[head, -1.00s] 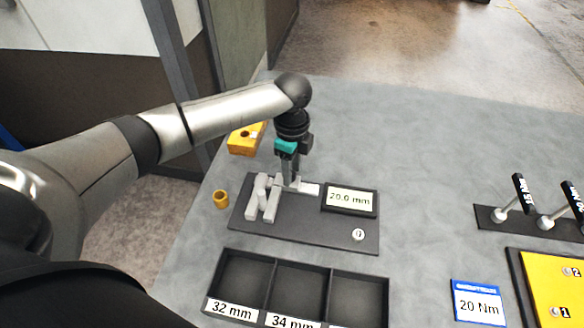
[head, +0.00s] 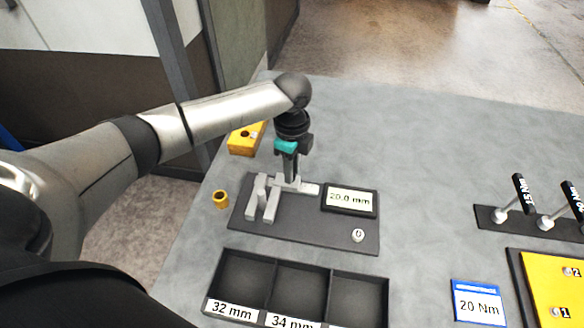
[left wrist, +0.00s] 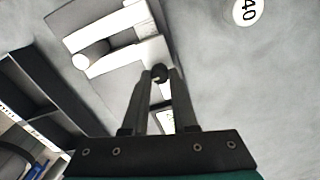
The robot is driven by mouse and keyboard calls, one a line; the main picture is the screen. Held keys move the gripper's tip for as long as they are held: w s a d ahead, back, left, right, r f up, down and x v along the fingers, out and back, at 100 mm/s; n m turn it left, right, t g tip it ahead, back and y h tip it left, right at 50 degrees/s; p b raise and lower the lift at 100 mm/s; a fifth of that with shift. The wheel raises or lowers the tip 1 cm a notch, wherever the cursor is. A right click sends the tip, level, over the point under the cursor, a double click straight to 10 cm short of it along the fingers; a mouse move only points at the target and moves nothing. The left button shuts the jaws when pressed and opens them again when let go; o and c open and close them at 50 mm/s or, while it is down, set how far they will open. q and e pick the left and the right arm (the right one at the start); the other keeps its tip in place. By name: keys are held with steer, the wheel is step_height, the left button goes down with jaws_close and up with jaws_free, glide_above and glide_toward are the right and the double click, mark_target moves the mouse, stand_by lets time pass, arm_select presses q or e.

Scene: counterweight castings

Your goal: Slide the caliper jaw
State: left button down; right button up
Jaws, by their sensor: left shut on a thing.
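The caliper stands on a dark base plate (head: 310,232) on the grey table. Its two pale grey jaws, one on the left (head: 256,200) and one beside it (head: 271,205), lie close together with a narrow gap. The display (head: 349,199) reads 20.0 mm. A round button marked 0 (head: 358,235) sits at the plate's right front. My left gripper (head: 290,178) points down at the caliper's back bar. My right gripper is not in view.
A black compartment tray (head: 272,262), labelled 32 mm and 34 mm, is in front. Levers (head: 507,212) and a 20 Nm card (head: 478,303) are at right.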

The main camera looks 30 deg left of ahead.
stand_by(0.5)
arm_select(q)
steer(key=d, duration=0.1)
steer(key=d+p, duration=0.1)
steer(key=d, duration=0.1)
steer(key=shift+w, duration=0.4)
steer(key=shift+w+d, duration=0.1)
steer(key=shift+d, duration=0.2)
steer(key=c, duration=0.7)
jaws_free()
steer(key=shift+a, duration=0.1)
step_height(320, 180, up, 15)
steer(key=shift+r+p, duration=0.15)
steer(key=shift+p, duration=0.6)
